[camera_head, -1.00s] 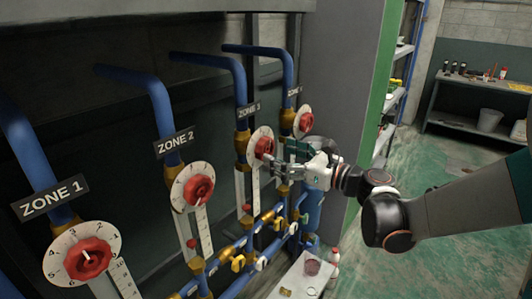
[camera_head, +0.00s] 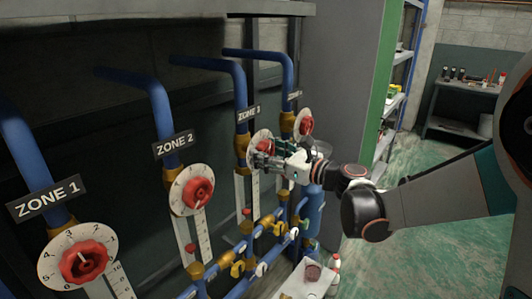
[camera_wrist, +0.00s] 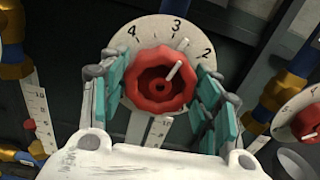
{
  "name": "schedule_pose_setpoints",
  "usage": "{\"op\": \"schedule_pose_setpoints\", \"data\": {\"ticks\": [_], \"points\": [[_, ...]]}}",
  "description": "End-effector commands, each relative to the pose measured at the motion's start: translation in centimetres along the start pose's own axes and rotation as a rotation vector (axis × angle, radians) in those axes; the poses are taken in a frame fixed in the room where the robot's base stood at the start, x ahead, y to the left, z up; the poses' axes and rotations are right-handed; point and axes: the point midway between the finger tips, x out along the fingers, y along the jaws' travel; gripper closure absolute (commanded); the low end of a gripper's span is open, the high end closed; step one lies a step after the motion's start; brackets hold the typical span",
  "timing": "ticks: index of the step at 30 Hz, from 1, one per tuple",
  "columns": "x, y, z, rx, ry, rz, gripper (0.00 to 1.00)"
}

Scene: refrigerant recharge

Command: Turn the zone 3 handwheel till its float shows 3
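The zone 3 handwheel (camera_head: 266,146) is a red knob on a white dial, partly hidden by my gripper. In the wrist view the handwheel (camera_wrist: 160,82) fills the middle, its white pointer mark aimed between 3 and 2 on the dial (camera_wrist: 150,32). My gripper (camera_wrist: 160,80) faces it with teal-padded fingers spread on both sides of the rim; whether the pads touch cannot be told. In the head view my gripper (camera_head: 264,158) is at the wheel. The zone 3 gauge (camera_head: 240,188) hangs below the dial with a red float (camera_head: 246,211); its exact reading is too small to tell.
Zone 2's handwheel (camera_head: 198,191) and zone 1's handwheel (camera_head: 84,262) are to the left. Another handwheel (camera_head: 305,122) is close behind on the right. Blue pipes and valves (camera_head: 237,268) run below. A small white table (camera_head: 303,285) stands lower right.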

Motion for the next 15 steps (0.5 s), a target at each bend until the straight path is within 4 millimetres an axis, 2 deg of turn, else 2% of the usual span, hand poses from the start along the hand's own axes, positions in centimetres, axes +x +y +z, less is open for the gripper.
{"op": "schedule_pose_setpoints", "data": {"ticks": [5,15], "points": [[-0.01,-0.03,0.02,-0.026,0.000,-0.001,0.67],[0.00,-0.03,0.04,-0.320,0.000,-0.001,0.67]]}}
